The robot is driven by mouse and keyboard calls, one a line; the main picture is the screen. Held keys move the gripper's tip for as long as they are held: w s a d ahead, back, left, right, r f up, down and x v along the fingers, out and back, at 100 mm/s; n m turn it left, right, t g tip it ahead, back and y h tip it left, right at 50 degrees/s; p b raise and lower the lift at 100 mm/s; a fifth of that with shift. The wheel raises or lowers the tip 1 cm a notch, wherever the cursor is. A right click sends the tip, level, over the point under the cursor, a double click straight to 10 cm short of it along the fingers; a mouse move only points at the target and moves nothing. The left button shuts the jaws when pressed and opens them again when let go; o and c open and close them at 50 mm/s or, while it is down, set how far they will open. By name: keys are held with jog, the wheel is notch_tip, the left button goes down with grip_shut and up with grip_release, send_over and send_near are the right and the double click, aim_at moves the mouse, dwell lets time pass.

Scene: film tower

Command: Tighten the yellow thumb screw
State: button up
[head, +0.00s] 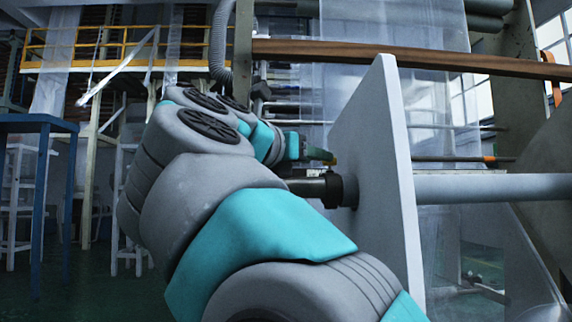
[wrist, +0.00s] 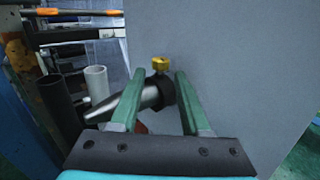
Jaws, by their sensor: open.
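The yellow thumb screw (wrist: 160,64) stands up from a black collar (wrist: 164,91) on a metal shaft with a tapered end (wrist: 110,105). In the wrist view it shows between the tips of my gripper's green fingers (wrist: 160,73). The fingers are open, one on each side, with a visible gap to the screw. I cannot tell how far the tips are from it in depth. In the head view my gripper (head: 318,154) is above the shaft (head: 308,186), close to the collar (head: 343,190). A small yellow bit of the screw (head: 331,161) shows at the fingertips.
A large pale grey plate (head: 385,180) stands upright just behind the collar, and a thick grey roller (head: 490,188) extends beyond it. In the wrist view, a black tube (wrist: 58,100) and a white tube (wrist: 97,83) are at left. A blue table (head: 38,124) is far left.

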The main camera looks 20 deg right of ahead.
aim_at(330, 165)
jog(key=x, duration=0.7)
jog(key=shift+d+r+p, duration=0.1)
jog(key=shift+p, duration=0.25)
grip_shut()
